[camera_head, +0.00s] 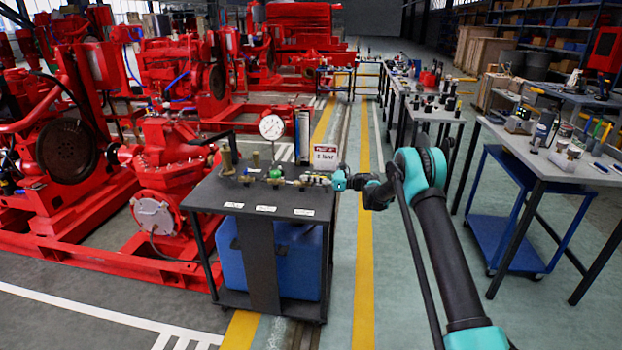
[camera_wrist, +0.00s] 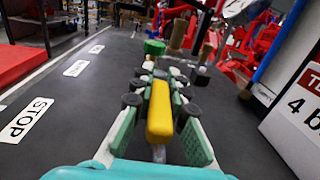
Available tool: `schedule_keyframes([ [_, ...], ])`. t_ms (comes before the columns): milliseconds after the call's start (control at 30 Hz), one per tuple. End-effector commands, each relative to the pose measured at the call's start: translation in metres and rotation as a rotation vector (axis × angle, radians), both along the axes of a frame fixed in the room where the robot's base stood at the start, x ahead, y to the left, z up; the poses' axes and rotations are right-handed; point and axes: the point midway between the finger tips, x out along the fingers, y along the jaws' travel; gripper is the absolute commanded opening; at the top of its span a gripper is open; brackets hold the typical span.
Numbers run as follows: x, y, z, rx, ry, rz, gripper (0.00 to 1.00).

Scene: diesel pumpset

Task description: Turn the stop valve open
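A valve with a long yellow handle (camera_wrist: 160,110) stands on the dark bench top in the wrist view, near a label reading STOP (camera_wrist: 27,119). The handle points along my view, between the two teal fingers of my gripper (camera_wrist: 158,128). The gripper is open, with gaps visible on both sides of the handle; I cannot tell whether anything touches. In the head view my gripper (camera_head: 326,181) is at the right end of the bench's valve row, and the handle is too small to make out there. The valve body is mostly hidden under the handle and gripper.
The bench (camera_head: 222,192) carries a pressure gauge (camera_head: 271,127), a green knob (camera_wrist: 154,47) and a white-and-red sign (camera_head: 326,157) close to my gripper's right in the wrist view. Red pump machinery stands left. Other workbenches stand right. The marked aisle between is clear.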

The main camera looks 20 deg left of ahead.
Motion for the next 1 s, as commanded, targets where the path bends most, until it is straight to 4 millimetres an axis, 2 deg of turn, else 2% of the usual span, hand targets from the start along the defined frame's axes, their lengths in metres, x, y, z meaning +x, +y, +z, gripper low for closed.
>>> schedule_keyframes([
  [33,0.000,0.001,0.000,0.000,0.000,-0.001,0.21],
  [167,0.000,0.001,0.000,0.000,0.000,0.000,0.36],
  [433,0.000,0.000,0.000,0.000,0.000,0.000,0.36],
  [567,0.000,-0.008,0.000,0.000,0.000,-0.001,0.36],
  [667,0.001,-0.023,0.000,0.000,0.000,-0.002,0.36],
  [1000,0.002,-0.090,0.000,0.000,0.000,-0.002,0.36],
])
